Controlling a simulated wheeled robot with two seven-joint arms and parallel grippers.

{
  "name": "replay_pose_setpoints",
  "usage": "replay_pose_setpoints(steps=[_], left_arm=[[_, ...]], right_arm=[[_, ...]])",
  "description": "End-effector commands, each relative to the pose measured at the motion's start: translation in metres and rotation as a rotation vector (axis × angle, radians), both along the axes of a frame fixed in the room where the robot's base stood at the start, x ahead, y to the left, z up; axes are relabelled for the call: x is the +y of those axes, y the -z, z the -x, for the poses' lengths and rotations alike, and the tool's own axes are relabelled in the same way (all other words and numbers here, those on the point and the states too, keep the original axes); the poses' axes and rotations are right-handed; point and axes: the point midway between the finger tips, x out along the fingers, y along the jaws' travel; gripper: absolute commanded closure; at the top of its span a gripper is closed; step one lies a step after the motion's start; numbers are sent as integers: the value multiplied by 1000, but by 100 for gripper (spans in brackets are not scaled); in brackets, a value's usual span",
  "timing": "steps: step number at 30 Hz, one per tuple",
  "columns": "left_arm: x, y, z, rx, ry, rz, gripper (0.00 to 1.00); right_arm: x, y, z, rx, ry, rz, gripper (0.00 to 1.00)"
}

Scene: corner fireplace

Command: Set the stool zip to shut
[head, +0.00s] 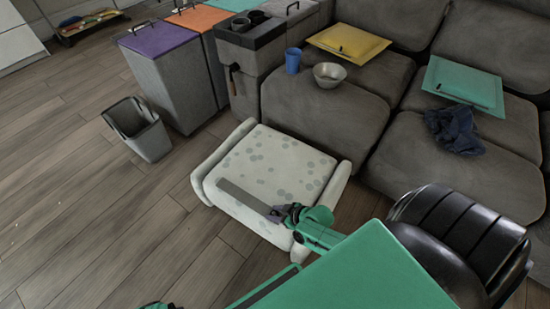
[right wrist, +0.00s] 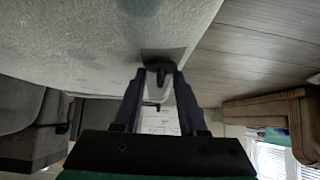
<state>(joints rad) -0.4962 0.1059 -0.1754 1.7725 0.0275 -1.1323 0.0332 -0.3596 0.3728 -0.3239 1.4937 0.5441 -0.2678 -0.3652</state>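The stool (head: 262,172) is a pale cushioned block with grey dots, standing on the floor in front of the sofa. A grey strip (head: 240,196), which looks like the zip's track, runs slantwise along its near side. My right gripper (head: 284,213) is at the strip's right end. In the right wrist view, a small dark pull (right wrist: 159,72) on a grey patch sits between the tips of my right gripper (right wrist: 160,80). The fingers stand apart with gaps beside the pull. Only a bit of green arm shows at the bottom edge on the left; my left gripper is not seen.
A grey sofa (head: 325,115) stands close behind the stool, with a blue cup (head: 293,61) and a bowl (head: 329,75) on it. A black chair (head: 455,235) is at the right. A grey bin (head: 140,128) stands at the left. The floor (head: 80,215) left of the stool is clear.

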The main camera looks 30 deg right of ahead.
Motion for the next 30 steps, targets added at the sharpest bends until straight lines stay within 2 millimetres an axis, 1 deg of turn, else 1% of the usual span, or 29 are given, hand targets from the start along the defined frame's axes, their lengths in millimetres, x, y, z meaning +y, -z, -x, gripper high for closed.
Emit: replay_pose_setpoints(steps=[6,9,11,16,20,24,27,30], left_arm=[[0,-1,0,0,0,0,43],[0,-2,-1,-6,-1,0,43],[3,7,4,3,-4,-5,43],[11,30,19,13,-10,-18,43],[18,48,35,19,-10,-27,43],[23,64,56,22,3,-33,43],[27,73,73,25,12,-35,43],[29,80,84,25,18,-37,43]], right_arm=[[0,-1,0,-1,-1,-1,59],[-1,-4,2,0,-1,1,59],[-3,-8,6,1,-1,1,59],[-10,-29,24,3,-1,1,59],[-18,-49,41,3,-1,1,59],[-28,-74,64,3,-2,2,59],[-35,-89,78,3,-2,1,59],[-40,-99,88,2,-1,1,59]])
